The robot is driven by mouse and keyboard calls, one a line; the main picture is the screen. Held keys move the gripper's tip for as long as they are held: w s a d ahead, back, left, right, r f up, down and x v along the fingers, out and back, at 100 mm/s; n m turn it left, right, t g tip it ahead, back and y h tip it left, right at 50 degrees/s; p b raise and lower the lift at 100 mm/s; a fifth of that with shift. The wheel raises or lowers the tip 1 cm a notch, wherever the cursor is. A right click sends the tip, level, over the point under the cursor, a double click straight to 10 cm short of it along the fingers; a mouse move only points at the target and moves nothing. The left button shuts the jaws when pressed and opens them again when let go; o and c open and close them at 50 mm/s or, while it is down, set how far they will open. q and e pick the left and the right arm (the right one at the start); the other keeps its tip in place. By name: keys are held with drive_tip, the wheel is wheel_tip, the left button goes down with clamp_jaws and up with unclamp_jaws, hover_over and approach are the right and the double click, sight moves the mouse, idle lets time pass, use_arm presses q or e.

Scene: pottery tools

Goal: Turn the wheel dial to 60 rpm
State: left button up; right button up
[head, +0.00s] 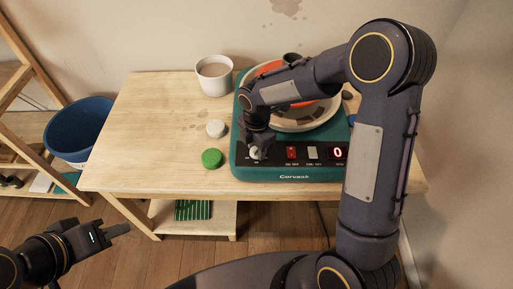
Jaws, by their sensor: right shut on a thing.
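The teal pottery wheel (243,174) sits on the right of the wooden table, with a black front panel. Its display (337,152) shows a red 0. A red switch (292,153) and a pale switch (313,153) are on the panel. The wheel dial (254,153) is at the panel's left end, mostly hidden by my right gripper. My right gripper (257,150) reaches down over the panel and is shut on the dial. My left gripper (118,230) is off the table at lower left, away from the wheel; its finger gap cannot be made out.
On the wooden table (150,140), a pale cup (214,76), a white round piece (216,128) and a green round piece (212,158) stand left of the wheel. The table's left part is clear.

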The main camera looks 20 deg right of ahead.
sight(256, 148)
drive_tip(key=m+b, duration=0.1)
drive_tip(key=m, duration=0.3)
drive_tip(key=shift+m, duration=0.4)
idle(0.4)
drive_tip(key=o, duration=1)
wheel_tip(256, 148, up, 8)
drive_tip(key=shift+f, duration=0.1)
